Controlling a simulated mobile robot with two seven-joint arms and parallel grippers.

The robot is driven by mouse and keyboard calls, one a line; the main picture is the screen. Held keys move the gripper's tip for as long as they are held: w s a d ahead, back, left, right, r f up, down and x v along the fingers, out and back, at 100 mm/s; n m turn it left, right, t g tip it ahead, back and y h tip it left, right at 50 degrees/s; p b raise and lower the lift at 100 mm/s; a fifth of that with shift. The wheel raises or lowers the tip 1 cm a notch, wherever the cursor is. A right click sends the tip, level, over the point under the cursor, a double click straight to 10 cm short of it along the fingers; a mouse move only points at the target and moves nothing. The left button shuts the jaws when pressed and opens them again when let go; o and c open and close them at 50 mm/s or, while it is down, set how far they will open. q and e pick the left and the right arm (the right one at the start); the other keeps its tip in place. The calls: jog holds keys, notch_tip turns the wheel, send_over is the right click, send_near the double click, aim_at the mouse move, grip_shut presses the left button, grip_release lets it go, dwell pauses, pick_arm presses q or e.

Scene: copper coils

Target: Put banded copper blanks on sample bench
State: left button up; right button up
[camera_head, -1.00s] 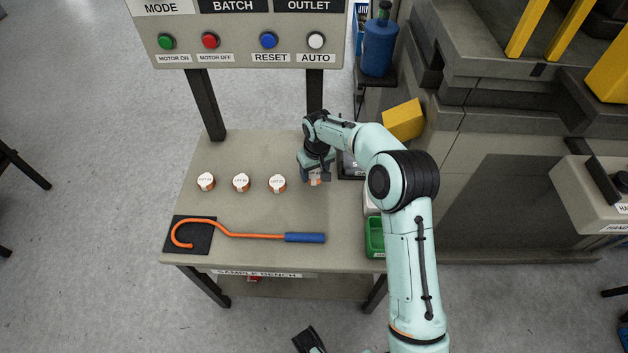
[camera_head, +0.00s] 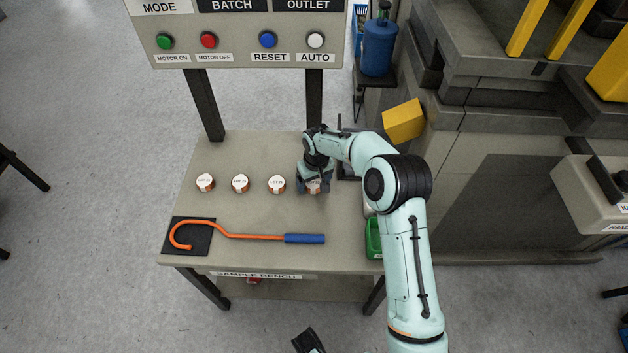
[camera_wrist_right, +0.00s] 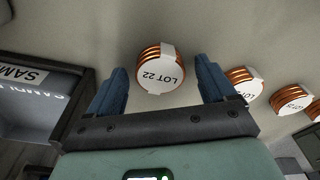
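Three copper blanks with white lot labels, at the left (camera_head: 205,182), centre (camera_head: 240,184) and right (camera_head: 276,184), stand in a row on the sample bench (camera_head: 225,155). A fourth blank (camera_head: 313,187) ends the row on the right, partly hidden by my right gripper (camera_head: 314,178). In the wrist view this blank, marked LOT 22 (camera_wrist_right: 158,72), appears between the blue fingers of my right gripper (camera_wrist_right: 160,66), with a gap on each side. The right gripper is open. My left gripper (camera_head: 308,340) shows only in part at the bottom edge; its opening is unclear.
An orange hook with a blue handle (camera_head: 304,239) lies across the bench front, its curved end over a black mat (camera_head: 201,240). A green bin (camera_head: 374,238) is at the right edge. The button panel (camera_head: 240,52) stands behind the bench on dark posts.

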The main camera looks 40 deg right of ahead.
aim_at(316, 188)
notch_tip(316, 188, up, 12)
jog(key=s+p, duration=0.1)
jog(key=shift+s+a+r+p, duration=0.15)
jog(key=shift+s+p, duration=0.05)
jog(key=shift+p, duration=0.2)
dwell(0.6)
